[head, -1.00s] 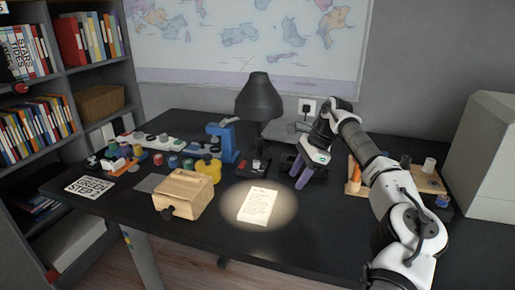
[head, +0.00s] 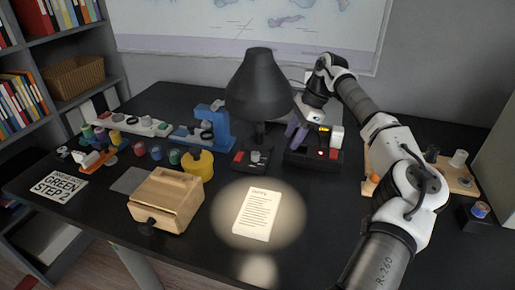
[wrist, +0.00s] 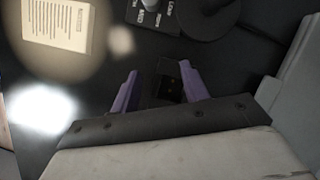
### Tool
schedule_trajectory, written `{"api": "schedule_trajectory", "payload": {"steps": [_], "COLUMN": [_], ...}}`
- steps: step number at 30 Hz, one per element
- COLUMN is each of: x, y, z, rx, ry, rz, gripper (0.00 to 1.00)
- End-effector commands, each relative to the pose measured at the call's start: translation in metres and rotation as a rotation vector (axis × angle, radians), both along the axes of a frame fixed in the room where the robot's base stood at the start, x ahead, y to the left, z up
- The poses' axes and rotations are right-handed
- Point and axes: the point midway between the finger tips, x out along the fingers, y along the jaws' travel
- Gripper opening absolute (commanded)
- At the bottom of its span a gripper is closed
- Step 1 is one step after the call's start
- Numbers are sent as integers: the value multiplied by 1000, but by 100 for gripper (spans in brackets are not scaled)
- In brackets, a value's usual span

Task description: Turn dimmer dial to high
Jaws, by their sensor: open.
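The dimmer is a small dark box (head: 240,168) with a grey dial (head: 255,156), in front of the black desk lamp (head: 262,88). In the wrist view the dial (wrist: 151,4) is at the top edge, partly cut off, with small white labels beside it; its setting is unclear. My gripper (head: 296,132) has two purple fingers and is open and empty, up and to the right of the dial and apart from it. In the wrist view my gripper (wrist: 160,84) has a dark block (wrist: 170,88) showing beyond the gap between its fingers.
A dark box with a red light (head: 318,158) stands beneath my gripper. A wooden board with pegs (head: 452,180) is at the right.

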Motion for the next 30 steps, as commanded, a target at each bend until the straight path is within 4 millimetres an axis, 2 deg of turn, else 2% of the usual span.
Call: {"api": "schedule_trajectory", "payload": {"steps": [3, 11, 12, 16, 21, 30], "x": [-3, -10, -11, -12, -12, -12], "y": [27, 84, 89, 96, 102, 104], "z": [0, 0, -5, -27, -42, -47], "rx": [-1, -1, 0, 2, 0, 0], "ry": [0, 0, 2, 3, 1, 0], "rz": [5, 5, 2, 1, 1, 0], "gripper": [45, 45, 45, 45, 45, 45]}}
